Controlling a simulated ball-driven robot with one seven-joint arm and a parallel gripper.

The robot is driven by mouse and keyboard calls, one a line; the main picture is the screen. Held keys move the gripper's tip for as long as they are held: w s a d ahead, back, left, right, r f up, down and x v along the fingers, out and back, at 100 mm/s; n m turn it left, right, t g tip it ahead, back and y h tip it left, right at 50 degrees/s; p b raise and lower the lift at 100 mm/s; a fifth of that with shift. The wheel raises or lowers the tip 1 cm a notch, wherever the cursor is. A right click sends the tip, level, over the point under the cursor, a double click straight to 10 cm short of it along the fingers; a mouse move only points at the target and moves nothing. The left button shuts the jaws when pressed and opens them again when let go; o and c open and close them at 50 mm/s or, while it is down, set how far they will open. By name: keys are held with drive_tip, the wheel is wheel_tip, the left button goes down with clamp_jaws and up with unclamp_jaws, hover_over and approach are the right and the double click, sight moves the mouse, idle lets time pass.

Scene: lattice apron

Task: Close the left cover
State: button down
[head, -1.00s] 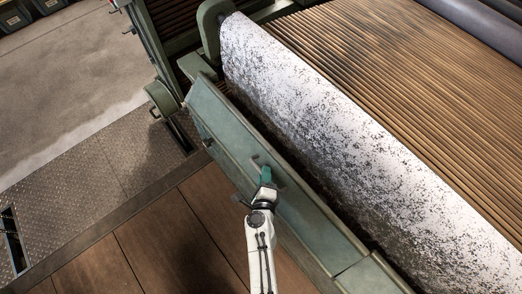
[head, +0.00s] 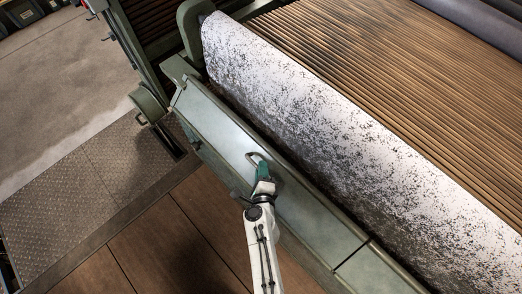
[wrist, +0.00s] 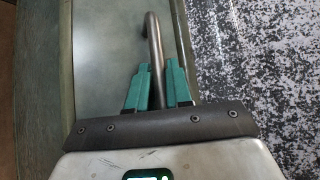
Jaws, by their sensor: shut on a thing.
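The left cover (head: 305,212) is a long grey-green panel along the machine's edge, beside a speckled white sheet. Its upper face now looks light and fairly flat, with a narrow dark gap along the sheet side. A curved metal handle (head: 257,158) stands on its face. My gripper (head: 263,174) is at this handle. In the wrist view the two teal fingers of my gripper (wrist: 159,82) are shut around the handle's bar (wrist: 153,38), one on each side. The cover (wrist: 105,55) also shows there behind the fingers. I cannot tell whether the cover is fully seated.
A second green panel (head: 372,272) adjoins the cover at lower right. Brown floor boards (head: 160,250) and a metal tread plate (head: 85,190) lie to the left, with open grey floor beyond.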

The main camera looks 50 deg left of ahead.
drive_tip(key=c, duration=1.2)
unclamp_jaws()
drive_tip(key=shift+w, duration=0.25)
drive_tip(key=shift+o, duration=0.2)
drive_tip(key=shift+s, duration=0.1)
drive_tip(key=p+v, duration=0.4)
drive_tip(key=v, duration=0.6)
drive_tip(key=shift+s+d, duration=0.2)
drive_tip(key=shift+d, duration=0.1)
